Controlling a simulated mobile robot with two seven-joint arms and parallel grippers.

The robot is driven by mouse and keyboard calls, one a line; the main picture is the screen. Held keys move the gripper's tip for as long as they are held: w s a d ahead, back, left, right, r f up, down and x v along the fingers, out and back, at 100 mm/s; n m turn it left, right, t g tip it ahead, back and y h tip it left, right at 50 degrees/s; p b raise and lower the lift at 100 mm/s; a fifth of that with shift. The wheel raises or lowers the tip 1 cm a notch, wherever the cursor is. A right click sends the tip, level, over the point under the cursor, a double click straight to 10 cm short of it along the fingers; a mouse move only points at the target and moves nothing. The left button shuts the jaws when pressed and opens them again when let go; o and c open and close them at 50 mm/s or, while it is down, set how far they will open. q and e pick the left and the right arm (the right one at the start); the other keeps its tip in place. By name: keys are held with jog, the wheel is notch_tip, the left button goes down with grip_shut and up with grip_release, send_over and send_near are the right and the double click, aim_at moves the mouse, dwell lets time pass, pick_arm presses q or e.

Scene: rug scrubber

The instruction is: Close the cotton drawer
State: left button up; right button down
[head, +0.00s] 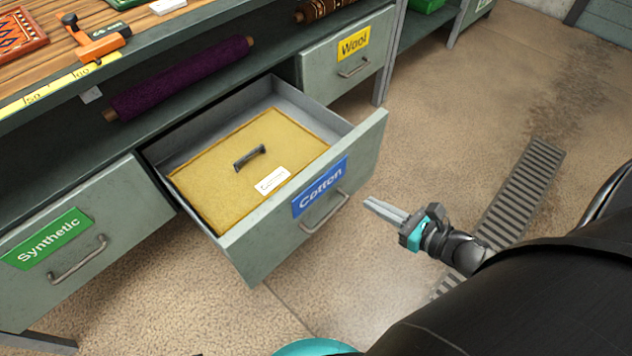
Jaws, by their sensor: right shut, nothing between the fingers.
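The cotton drawer (272,254) is pulled out of the grey workbench and stands open. Its front carries a blue "Cotton" label (320,187) and a metal handle (325,214). My right gripper (369,205) is shut and empty. In the picture it is just right of the drawer front, with its fingertips pointing toward it; I see a gap between them. My left gripper is not in view.
The synthetic drawer (110,225) at left and the wool drawer (372,50) at upper right look shut. A purple roll (180,78) lies on the shelf above. A floor grate (524,180) lies at right. The floor before the drawer is clear.

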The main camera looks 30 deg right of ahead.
jog(key=b, duration=0.3)
send_near(318, 173)
jog(key=x, duration=0.5)
jog(key=shift+f, duration=0.3)
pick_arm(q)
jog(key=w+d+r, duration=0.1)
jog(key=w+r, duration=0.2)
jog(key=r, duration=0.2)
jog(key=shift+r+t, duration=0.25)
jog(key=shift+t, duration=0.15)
pick_arm(e)
jog(key=shift+w+a, duration=0.15)
jog(key=shift+w, duration=0.5)
